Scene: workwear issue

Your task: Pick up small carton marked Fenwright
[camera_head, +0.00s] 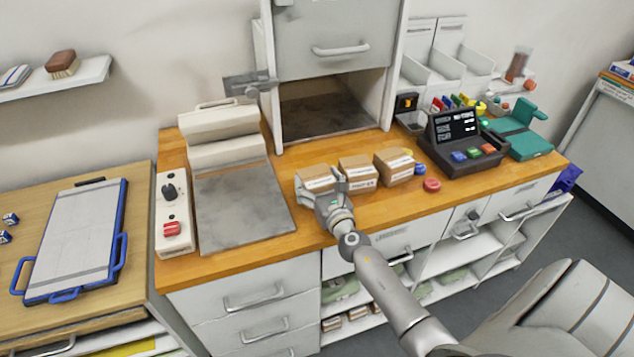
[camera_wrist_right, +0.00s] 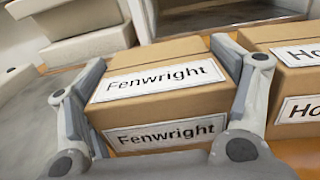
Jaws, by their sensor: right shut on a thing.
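The small carton marked Fenwright (camera_wrist_right: 160,92) is a brown box with white labels, seen close in the right wrist view between the two fingers of my right gripper (camera_wrist_right: 165,110). In the head view the carton (camera_head: 317,179) is the leftmost of three in a row on the wooden counter, partly covered by my right gripper (camera_head: 322,192). The right gripper is shut on it, with a finger against each side. I cannot tell whether the carton is clear of the counter. My left gripper is not in view.
A second carton (camera_head: 358,174), its label starting "Ho", stands close to the right, with a third carton (camera_head: 394,166) beyond it. A red button (camera_head: 431,185) and a dark terminal (camera_head: 466,142) lie further right. A grey plate (camera_head: 243,205) is on the left.

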